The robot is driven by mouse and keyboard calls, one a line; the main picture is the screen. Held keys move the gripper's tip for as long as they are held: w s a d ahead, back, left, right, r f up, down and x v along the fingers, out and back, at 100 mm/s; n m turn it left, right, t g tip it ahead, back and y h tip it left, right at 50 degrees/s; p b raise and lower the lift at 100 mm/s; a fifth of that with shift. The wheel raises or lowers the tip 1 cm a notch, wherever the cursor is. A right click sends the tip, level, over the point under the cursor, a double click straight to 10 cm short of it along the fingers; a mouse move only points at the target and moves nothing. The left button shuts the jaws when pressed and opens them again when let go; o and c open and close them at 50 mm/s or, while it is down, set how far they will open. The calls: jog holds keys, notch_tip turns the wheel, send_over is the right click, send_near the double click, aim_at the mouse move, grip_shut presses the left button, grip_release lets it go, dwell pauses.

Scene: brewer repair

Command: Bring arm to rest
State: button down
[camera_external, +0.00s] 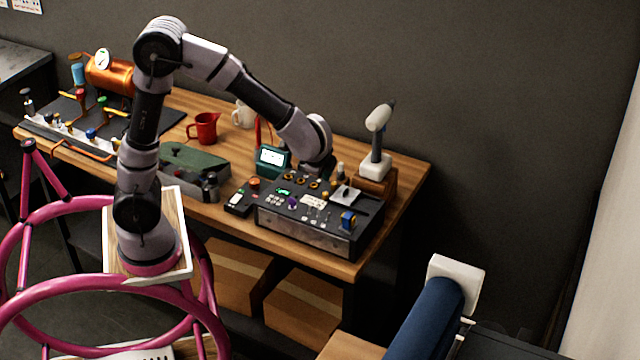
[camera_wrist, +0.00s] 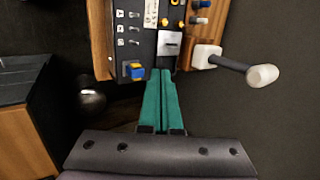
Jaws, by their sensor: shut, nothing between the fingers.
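My arm reaches over the workbench from the left, bent at the elbow, in the external view. My gripper (camera_wrist: 160,72) shows in the wrist view as two teal fingers pressed together, with nothing between them. Its tips appear over the near edge of the black control panel (camera_wrist: 143,40), beside a blue and yellow switch (camera_wrist: 134,70); I cannot tell whether they touch. In the external view the panel (camera_external: 300,232) lies below the arm's end, and the fingers cannot be made out there.
The wooden bench (camera_external: 408,180) also holds a white-headed tool on a white base (camera_external: 375,165), a teal meter (camera_external: 272,158), a red mug (camera_external: 204,128) and a copper boiler (camera_external: 110,75). Cardboard boxes (camera_external: 305,305) sit underneath. A blue cylinder (camera_external: 428,320) stands at the right front.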

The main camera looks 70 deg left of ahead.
dwell(0.3)
jog(key=s+a+r+n+t+h, duration=0.1)
jog(key=s+r, duration=0.3)
jog(key=s, duration=0.4)
jog(key=s+a+r+n+t+h, duration=0.1)
jog(key=s+a+r+n, duration=0.1)
jog(key=s+r, duration=0.3)
jog(key=s+a+r+n+t+h, duration=0.1)
jog(key=s+a+r, duration=0.2)
jog(key=s, duration=0.7)
jog(key=shift+s+a+r+t, duration=0.3)
jog(key=shift+s+r, duration=0.1)
jog(key=shift+r, duration=0.25)
